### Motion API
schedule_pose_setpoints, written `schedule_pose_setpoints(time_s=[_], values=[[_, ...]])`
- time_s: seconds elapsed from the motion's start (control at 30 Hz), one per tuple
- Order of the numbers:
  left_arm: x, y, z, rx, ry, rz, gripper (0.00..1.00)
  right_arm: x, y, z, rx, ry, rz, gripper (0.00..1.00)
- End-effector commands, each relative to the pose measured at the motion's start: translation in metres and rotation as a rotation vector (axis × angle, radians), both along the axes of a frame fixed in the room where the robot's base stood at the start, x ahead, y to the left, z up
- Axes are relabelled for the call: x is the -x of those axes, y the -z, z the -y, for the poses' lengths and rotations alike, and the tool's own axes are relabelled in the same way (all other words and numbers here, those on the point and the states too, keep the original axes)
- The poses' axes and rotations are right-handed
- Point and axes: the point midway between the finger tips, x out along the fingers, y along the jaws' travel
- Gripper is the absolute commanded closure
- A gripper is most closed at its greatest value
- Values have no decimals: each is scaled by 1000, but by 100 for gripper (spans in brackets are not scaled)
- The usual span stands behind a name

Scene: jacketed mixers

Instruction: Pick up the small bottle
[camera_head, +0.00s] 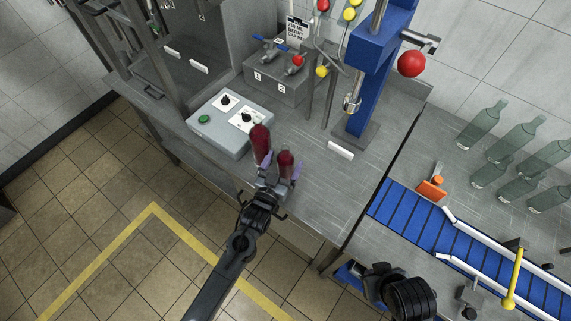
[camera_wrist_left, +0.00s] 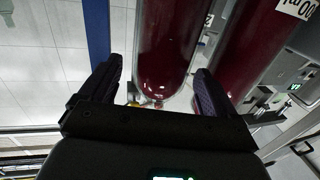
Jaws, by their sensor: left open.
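Two dark red bottles stand side by side near the bench's front edge. The shorter-looking one, the small bottle (camera_head: 285,161), is on the right in the head view; the taller one (camera_head: 260,140) is on its left. My left gripper (camera_head: 280,172) is open at the small bottle, with one finger on either side. Contact cannot be told. The taller bottle (camera_wrist_left: 258,45), with a white label, is at the right, outside the fingers.
A grey control box (camera_head: 228,122) with a green button is left of the bottles. A blue stand (camera_head: 367,85) rises behind them. A blue conveyor (camera_head: 430,222) and several clear green bottles (camera_head: 520,137) are to the right. Some bare bench lies right of the bottles.

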Motion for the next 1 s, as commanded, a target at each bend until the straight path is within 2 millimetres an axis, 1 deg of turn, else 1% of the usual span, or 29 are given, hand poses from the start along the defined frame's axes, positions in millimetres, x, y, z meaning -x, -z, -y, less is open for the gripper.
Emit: schedule_pose_setpoints(time_s=[0.17,0.27,0.7,0.73,1.0], values=[[0,0,0,0,0,1,10,0,0,0,0,0,0,100],[0,0,0,0,0,1,24,0,0,0,0,0,0,100],[0,0,0,-1,0,1,91,0,0,0,0,0,-1,100],[-1,-3,0,2,0,5,92,0,0,0,0,0,-1,100],[-1,-4,0,2,0,5,92,0,0,0,0,0,-1,100]])
